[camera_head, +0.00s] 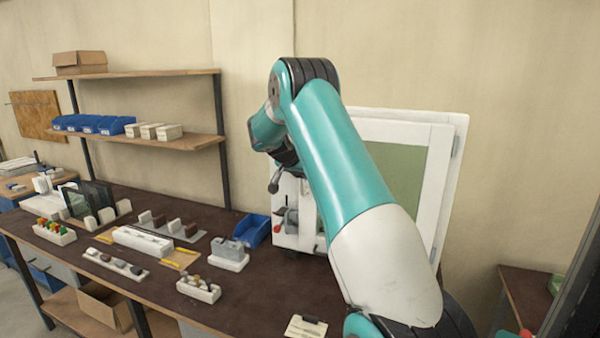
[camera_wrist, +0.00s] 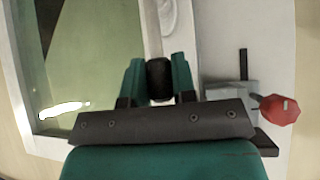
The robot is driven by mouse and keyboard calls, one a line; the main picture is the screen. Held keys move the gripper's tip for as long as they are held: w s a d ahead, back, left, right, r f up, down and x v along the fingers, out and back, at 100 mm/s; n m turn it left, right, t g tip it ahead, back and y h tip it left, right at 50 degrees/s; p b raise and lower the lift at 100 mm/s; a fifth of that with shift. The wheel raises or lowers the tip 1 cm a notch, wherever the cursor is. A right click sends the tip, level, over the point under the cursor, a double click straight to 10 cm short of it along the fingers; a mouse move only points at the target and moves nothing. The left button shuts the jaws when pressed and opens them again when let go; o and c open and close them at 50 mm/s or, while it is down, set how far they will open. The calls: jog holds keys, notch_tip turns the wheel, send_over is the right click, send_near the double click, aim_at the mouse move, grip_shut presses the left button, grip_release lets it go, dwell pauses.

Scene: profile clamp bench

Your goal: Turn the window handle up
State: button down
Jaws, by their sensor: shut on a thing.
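The window (camera_head: 436,165) has a white frame and a greenish pane, and stands upright at the back of the bench. My arm covers its left part in the head view. In the wrist view its white frame (camera_wrist: 18,75) and green pane (camera_wrist: 95,45) fill the left. My gripper (camera_wrist: 160,66) is at the frame's side bar, its two teal fingers shut on the dark window handle (camera_wrist: 159,80). Only a short dark piece of the handle shows between the fingers, so its angle cannot be told. The head view does not show the grip clearly.
A clamp with a red knob (camera_wrist: 278,110) sits close to the right of my gripper in the wrist view; its red knob (camera_head: 279,229) also shows in the head view. A blue bin (camera_head: 254,230) and several trays of parts stand left on the brown bench (camera_head: 240,300).

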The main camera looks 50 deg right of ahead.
jog(key=shift+r, duration=0.15)
jog(key=c, duration=0.9)
grip_release()
jog(key=shift+a, duration=0.1)
jog(key=b+v, duration=0.5)
jog(key=v, duration=1.2)
jog(key=shift+a, duration=0.1)
